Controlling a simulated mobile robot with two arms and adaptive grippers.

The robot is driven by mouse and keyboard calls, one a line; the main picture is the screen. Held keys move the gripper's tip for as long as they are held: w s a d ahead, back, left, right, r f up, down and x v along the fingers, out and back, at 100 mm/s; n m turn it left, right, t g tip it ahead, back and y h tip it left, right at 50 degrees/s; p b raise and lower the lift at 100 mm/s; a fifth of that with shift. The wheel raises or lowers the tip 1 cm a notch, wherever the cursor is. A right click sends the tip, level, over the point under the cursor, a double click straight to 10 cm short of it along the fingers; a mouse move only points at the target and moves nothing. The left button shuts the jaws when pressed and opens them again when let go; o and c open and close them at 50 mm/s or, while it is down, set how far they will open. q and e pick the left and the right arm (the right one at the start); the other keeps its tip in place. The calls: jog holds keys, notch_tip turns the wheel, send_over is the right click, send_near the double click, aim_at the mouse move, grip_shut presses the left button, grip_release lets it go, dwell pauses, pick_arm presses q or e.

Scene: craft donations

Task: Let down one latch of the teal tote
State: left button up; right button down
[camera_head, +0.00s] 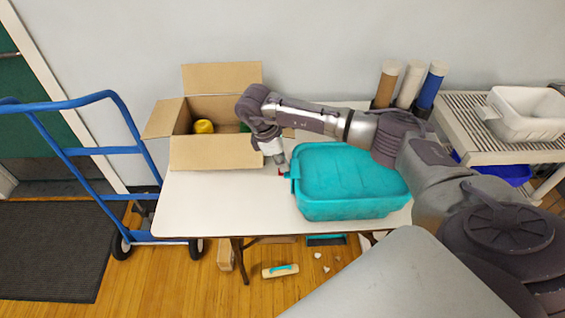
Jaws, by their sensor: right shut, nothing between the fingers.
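The teal tote (345,205) stands on the right part of the white table, with its teal lid (350,168) on top. A latch (291,174) juts out from the tote's left side. My right arm reaches over the tote from the right. My right gripper (281,170) points down just left of the tote, at the latch; it is shut with nothing in it. I cannot tell whether the fingertips touch the latch. The arm covers part of the tote's far right corner. My left gripper is not in view.
An open cardboard box (215,152) with a yellow thing (203,126) inside stands at the table's back left. The white tabletop (225,205) is bare in front of it. A blue hand truck (105,150) stands left. Tubes (410,84) and a white bin (525,112) are at right.

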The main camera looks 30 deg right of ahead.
jog(key=shift+f, duration=0.3)
jog(key=shift+a+f, duration=0.1)
jog(key=shift+w+a+f+b, duration=0.3)
jog(key=shift+a+f+b, duration=0.1)
jog(key=shift+b, duration=0.15)
dwell(0.3)
jog(key=shift+w+a+f+b, duration=0.2)
jog(key=shift+a+f+b, duration=0.25)
jog(key=shift+f+b, duration=0.1)
jog(key=shift+f, duration=0.2)
jog(key=shift+w+a+f+b, duration=0.15)
jog(key=shift+w+f+b, duration=0.05)
jog(key=shift+f+b, duration=0.2)
jog(key=shift+a+r, duration=0.1)
